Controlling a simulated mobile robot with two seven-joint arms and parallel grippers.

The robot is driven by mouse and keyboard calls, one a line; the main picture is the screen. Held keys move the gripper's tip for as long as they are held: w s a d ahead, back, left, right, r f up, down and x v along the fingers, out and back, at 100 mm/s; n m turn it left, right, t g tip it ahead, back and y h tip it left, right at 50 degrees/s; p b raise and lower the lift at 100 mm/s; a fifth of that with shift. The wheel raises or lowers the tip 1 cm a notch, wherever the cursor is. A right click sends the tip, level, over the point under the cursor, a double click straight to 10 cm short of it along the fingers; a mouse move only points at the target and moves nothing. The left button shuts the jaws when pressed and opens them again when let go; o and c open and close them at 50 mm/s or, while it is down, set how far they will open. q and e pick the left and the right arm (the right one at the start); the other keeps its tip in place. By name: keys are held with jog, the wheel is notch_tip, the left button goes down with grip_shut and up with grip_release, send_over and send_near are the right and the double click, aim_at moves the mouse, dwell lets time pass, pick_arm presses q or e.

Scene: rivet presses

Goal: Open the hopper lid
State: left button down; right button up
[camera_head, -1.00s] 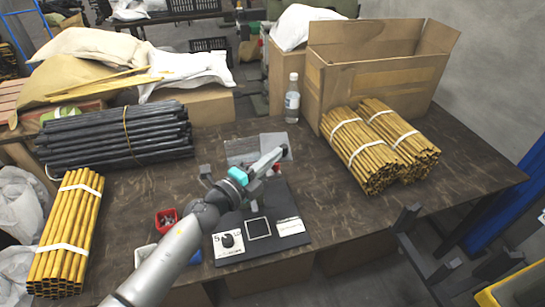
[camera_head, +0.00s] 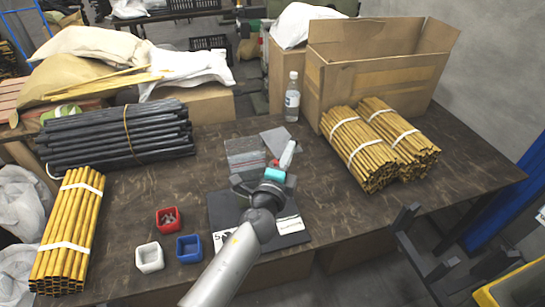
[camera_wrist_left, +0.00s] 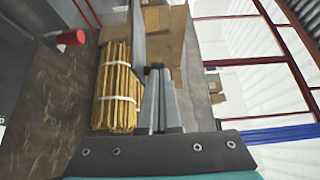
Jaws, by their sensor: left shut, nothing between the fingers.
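The press (camera_head: 224,212) has a dark base at the front middle of the table, partly hidden by my left arm. Behind it, a grey, see-through flat-sided part (camera_head: 245,160) looks like the hopper. A tilted grey panel (camera_head: 273,139) beside it may be the lid; I cannot tell how far it stands open. My left gripper (camera_head: 289,153) is shut and empty, close to the panel's right side. In the left wrist view, the shut fingers (camera_wrist_left: 158,75) point at an upright grey panel (camera_wrist_left: 139,30); contact is unclear. A red knob (camera_wrist_left: 70,37) is at upper left. My right gripper is out of view.
Red (camera_head: 168,218), white (camera_head: 149,257) and blue (camera_head: 189,248) bins stand left of the press. Yellow rod bundles (camera_head: 365,150), a bottle (camera_head: 292,97) and a cardboard box (camera_head: 380,75) are behind right. Black rods (camera_head: 115,138) lie left. The table front right is clear.

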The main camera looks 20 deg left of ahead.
aim_at(299, 152)
pick_arm(q)
jog(key=shift+w+d+n+y+b, duration=0.2)
jog(key=shift+w+d+b, duration=0.25)
jog(key=shift+w, duration=0.35)
jog(key=shift+w+d+n+y+b, duration=0.1)
jog(key=shift+w+d+y+b, duration=0.25)
jog(key=shift+w, duration=0.55)
